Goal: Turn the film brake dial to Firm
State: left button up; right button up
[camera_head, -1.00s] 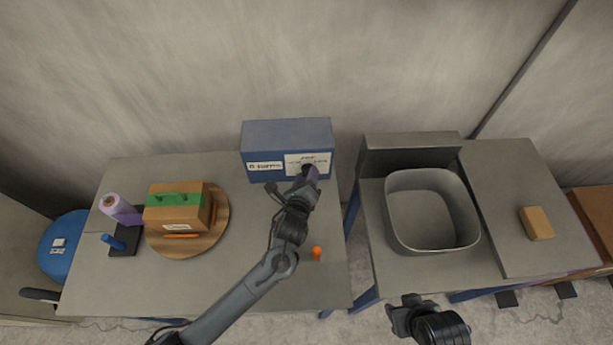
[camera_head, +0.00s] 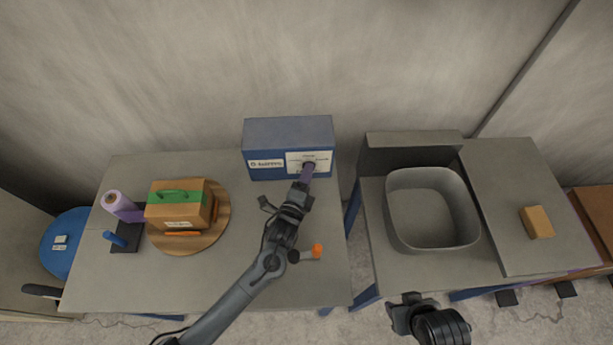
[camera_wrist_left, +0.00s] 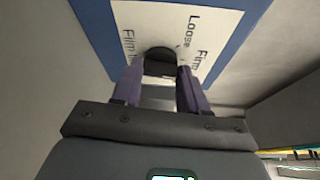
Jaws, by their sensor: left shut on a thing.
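The film brake dial (camera_wrist_left: 160,62) is a dark round knob on the white label plate (camera_head: 322,158) at the front of the blue box (camera_head: 288,132). In the left wrist view the plate reads "Loose" and "Firm" around the knob. My left gripper (camera_wrist_left: 160,78) is shut on the dial, with a purple finger on either side of it. The gripper also shows in the head view (camera_head: 308,168), in front of the plate. The dial's pointer setting cannot be made out. My right gripper (camera_head: 398,325) is at the bottom of the head view, away from the box; its jaws are unclear.
A brown box with a green handle (camera_head: 177,205) sits on a round wooden board (camera_head: 222,222). A purple film roll (camera_head: 120,207) stands to its left. A small orange-tipped thing (camera_head: 317,250) is beside my left arm.

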pick_arm(q)
jog(key=shift+f+n, duration=0.1)
jog(key=shift+n, duration=0.5)
jog(key=shift+t, duration=0.3)
jog(key=o, duration=1.1)
jog(key=shift+c, duration=0.2)
jog(key=shift+s, duration=0.1)
